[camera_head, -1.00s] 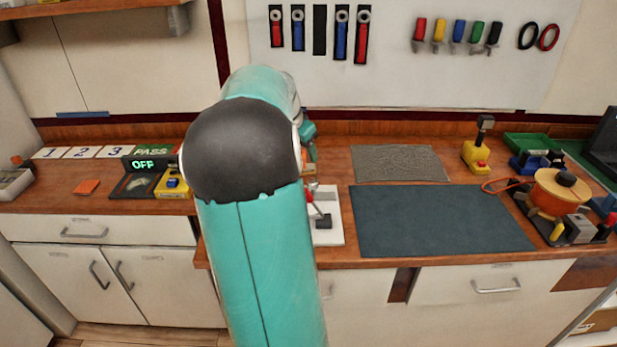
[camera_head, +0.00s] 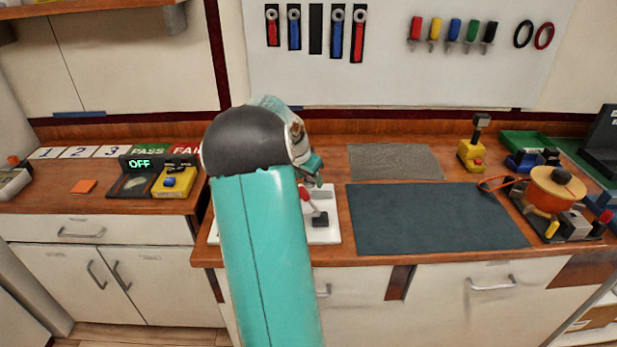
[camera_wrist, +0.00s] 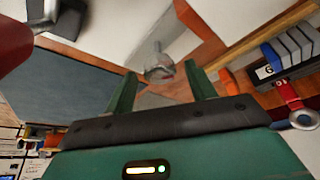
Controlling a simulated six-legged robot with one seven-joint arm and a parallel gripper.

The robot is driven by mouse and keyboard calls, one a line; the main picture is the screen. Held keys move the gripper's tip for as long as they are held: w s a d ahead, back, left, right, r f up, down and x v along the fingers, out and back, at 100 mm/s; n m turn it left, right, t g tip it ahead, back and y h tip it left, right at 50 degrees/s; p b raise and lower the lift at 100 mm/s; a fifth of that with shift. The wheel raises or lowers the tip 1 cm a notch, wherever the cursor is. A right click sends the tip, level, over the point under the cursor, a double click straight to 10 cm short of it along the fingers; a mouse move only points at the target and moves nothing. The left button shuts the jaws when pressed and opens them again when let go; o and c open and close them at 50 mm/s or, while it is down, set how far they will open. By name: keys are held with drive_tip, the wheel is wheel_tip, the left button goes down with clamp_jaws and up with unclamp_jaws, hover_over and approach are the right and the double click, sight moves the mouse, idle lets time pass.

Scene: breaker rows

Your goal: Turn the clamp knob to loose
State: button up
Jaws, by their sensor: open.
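A white board (camera_head: 330,233) lies on the bench behind my arm. It bears a red-handled clamp (camera_head: 306,194) and a black block (camera_head: 320,219). In the wrist view a grey metal knob-like part (camera_wrist: 159,66) stands ahead, between the lines of my green fingers. It looks like the clamp knob, but I cannot be sure. My gripper (camera_wrist: 160,71) is open, with nothing visibly held. Whether the fingers reach around the knob or stop short of it is unclear. In the head view my arm hides the fingertips and part of the board.
A dark mat (camera_head: 435,218) lies right of the board, with a grey mat (camera_head: 395,161) behind it. In the wrist view a red part (camera_wrist: 14,42) and a black block (camera_wrist: 52,18) loom close at upper left. A yellow box (camera_head: 174,183) stands left of my arm.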

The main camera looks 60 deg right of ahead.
drive_tip(key=c, duration=1)
drive_tip(key=shift+o, duration=0.2)
